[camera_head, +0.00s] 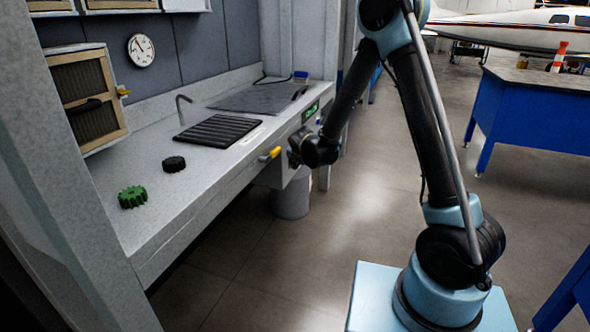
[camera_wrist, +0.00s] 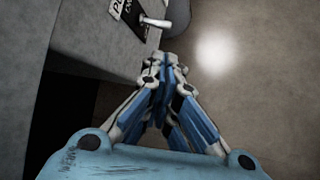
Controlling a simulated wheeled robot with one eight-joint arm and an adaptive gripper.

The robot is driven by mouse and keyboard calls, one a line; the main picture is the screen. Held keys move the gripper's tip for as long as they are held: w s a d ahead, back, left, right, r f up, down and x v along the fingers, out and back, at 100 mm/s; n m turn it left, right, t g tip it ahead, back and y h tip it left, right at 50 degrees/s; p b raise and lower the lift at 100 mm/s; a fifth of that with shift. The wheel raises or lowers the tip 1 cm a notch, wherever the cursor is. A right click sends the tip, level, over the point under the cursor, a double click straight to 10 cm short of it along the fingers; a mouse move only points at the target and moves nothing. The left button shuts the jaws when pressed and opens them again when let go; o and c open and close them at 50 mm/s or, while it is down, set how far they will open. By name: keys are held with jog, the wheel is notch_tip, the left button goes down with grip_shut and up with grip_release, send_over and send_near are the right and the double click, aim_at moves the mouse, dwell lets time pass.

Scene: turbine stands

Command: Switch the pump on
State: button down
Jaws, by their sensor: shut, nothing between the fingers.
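In the wrist view a black label plate (camera_wrist: 126,14) with white letters, partly cut off and starting "PU", sits on the grey bench front. A pale switch lever (camera_wrist: 155,22) sticks out to the right from it. My gripper (camera_wrist: 163,62) is shut and empty, its fingertips below the lever in the picture, close to the bench edge. I cannot tell whether they touch it. In the head view my dark wrist is at the bench front, hiding the switch and the fingers. A pump cannot be made out.
The grey bench (camera_head: 230,168) carries a green gear (camera_head: 132,197), a black gear (camera_head: 174,164) and a black ribbed mat (camera_head: 219,131). A yellow handle (camera_head: 270,154) and a green display (camera_head: 310,112) are on its front. A grey bin (camera_head: 291,198) stands below.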

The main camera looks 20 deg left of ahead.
jog(key=x, duration=0.9)
jog(key=shift+w+f, duration=0.2)
jog(key=shift+f, duration=0.05)
jog(key=shift+a, duration=0.1)
jog(key=shift+a, duration=0.1)
jog(key=shift+d+r, duration=0.1)
jog(key=shift+d, duration=0.15)
jog(key=shift+a, duration=0.1)
